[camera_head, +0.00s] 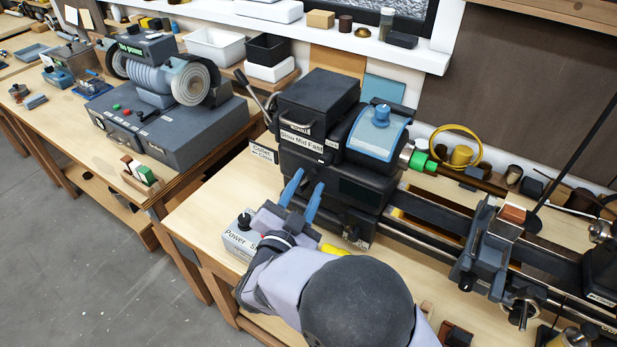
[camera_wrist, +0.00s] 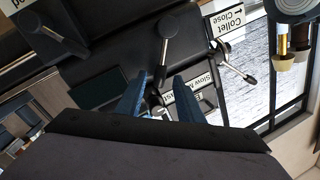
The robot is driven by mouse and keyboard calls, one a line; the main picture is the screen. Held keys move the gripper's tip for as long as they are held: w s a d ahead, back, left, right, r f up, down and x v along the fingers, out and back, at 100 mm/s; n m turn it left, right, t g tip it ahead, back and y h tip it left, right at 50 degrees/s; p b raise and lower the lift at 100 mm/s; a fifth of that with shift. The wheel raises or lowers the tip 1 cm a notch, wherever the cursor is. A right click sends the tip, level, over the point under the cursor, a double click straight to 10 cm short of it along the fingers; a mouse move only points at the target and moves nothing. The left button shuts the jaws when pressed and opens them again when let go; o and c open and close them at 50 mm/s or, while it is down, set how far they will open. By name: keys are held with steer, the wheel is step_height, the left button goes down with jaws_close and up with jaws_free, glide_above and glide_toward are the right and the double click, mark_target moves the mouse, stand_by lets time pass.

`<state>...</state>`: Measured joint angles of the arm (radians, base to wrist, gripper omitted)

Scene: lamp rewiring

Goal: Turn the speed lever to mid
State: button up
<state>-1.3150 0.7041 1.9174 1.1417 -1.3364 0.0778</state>
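The dark lathe headstock (camera_head: 340,185) stands on the bench, with a "Slow Mid Fast" label (camera_head: 301,141) on its front. My gripper (camera_head: 308,179) has two blue fingers, spread apart in front of the headstock below that label. In the wrist view, a metal lever with a black knob (camera_wrist: 179,22) slants down to a pivot near the fingertips. My gripper (camera_wrist: 160,80) is open around the lower end of this lever, with no visible grip on it. The label also shows upside down in the wrist view (camera_wrist: 187,101), beside the right finger. I cannot tell the lever's exact setting.
Another black-knobbed lever (camera_wrist: 58,33) stands left in the wrist view. A "Collet Close" sign (camera_wrist: 226,29) and a silver handle (camera_wrist: 232,66) are at right. A power supply box (camera_head: 242,236) stands left of my arm. The lathe bed (camera_head: 425,222) runs right.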

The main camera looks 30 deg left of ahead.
steer(key=shift+x, duration=0.75)
steer(key=shift+c, duration=0.3)
jaws_close()
